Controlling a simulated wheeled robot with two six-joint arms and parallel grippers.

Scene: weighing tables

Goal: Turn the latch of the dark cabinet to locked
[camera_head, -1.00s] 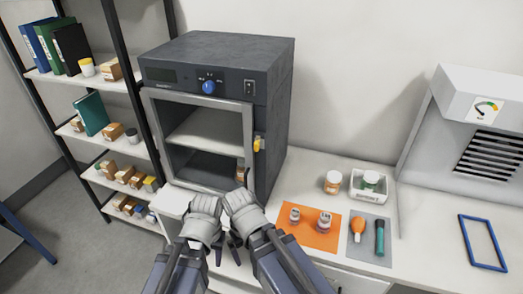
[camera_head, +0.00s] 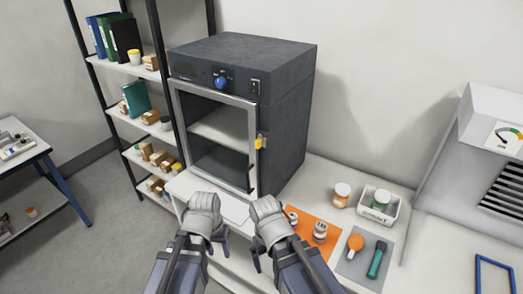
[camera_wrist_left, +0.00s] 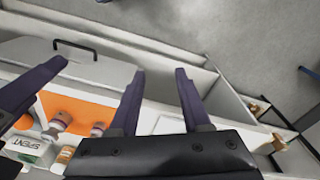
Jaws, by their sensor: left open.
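The dark cabinet (camera_head: 285,110) stands on the white bench, its framed glass door (camera_head: 220,135) against its front. The small yellow latch (camera_head: 261,142) is on the cabinet's front, at the right edge of the door; its exact angle is too small to tell. My left gripper (camera_head: 222,250) is below and in front of the cabinet, away from the latch. Its two fingers are apart and empty in the left wrist view (camera_wrist_left: 160,80). My right gripper (camera_head: 257,262) is close beside it to the right, also away from the latch; its jaw opening is mostly hidden.
An orange mat (camera_head: 318,250) with small jars and a grey mat (camera_head: 352,272) with an orange-topped item and a teal tube lie on the bench. A white bin (camera_head: 392,212) and an amber jar (camera_head: 341,195) stand behind. A shelf rack (camera_head: 150,130) is left.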

